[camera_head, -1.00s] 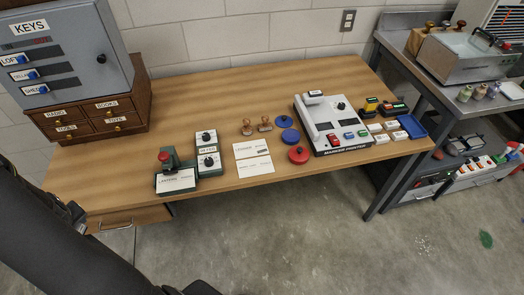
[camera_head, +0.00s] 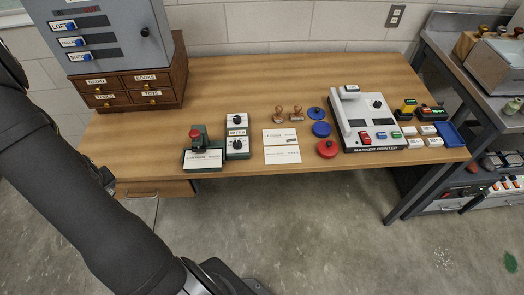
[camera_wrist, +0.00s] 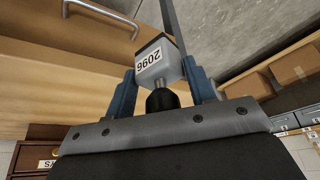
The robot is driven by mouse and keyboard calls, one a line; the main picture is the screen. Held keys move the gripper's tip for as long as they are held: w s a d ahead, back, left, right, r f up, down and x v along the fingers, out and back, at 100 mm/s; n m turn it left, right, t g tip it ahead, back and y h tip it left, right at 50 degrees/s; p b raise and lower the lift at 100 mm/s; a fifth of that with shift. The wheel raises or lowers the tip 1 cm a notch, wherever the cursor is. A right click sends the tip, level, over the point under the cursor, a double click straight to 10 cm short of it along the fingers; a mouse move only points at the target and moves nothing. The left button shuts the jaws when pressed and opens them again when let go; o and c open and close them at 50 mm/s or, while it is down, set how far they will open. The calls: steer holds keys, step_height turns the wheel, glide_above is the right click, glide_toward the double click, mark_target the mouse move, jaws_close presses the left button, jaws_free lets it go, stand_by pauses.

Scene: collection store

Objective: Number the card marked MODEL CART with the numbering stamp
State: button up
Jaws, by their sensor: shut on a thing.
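In the wrist view my gripper (camera_wrist: 160,82) is shut on a pale grey block-shaped stamp (camera_wrist: 153,62) with a dark neck. Its white label reads 2096, upside down, and the stamp is clear of any card. In the head view two white cards lie on the table, an upper card (camera_head: 280,136) and a lower card (camera_head: 282,154). A third card (camera_head: 203,160) sits on a green device with a red knob (camera_head: 196,137). The print on the cards is too small to read surely. My gripper does not show in the head view.
A green two-dial box (camera_head: 237,147) stands left of the cards. Farther right is a white marker printer (camera_head: 365,130). Drawers and a key cabinet (camera_head: 100,35) stand left.

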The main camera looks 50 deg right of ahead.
steer(key=s+d+r+m+h, duration=0.1)
steer(key=s+d+r+m, duration=0.2)
steer(key=d, duration=0.8)
steer(key=s+d+r+m+g+h, duration=0.15)
steer(key=d+r, duration=0.35)
steer(key=d, duration=0.6)
steer(key=s+d+r+m+h, duration=0.1)
steer(key=d+r+m, duration=0.3)
steer(key=d, duration=0.6)
steer(key=s+d+f+m, duration=0.1)
steer(key=s+d+m, duration=0.1)
steer(key=s+d, duration=0.4)
steer(key=s+d+f+m+g, duration=0.1)
steer(key=s+d, duration=0.5)
steer(key=s, duration=0.9)
steer(key=s+d+f+m+h, duration=0.1)
steer(key=s+d+m, duration=0.2)
steer(key=s+d, duration=0.4)
steer(key=shift+s+f+g, duration=0.2)
steer(key=shift+s, duration=0.75)
steer(key=shift+s+f+g, duration=0.15)
steer(key=shift+s, duration=0.75)
glide_above(294, 159)
steer(key=shift+f, duration=3.25)
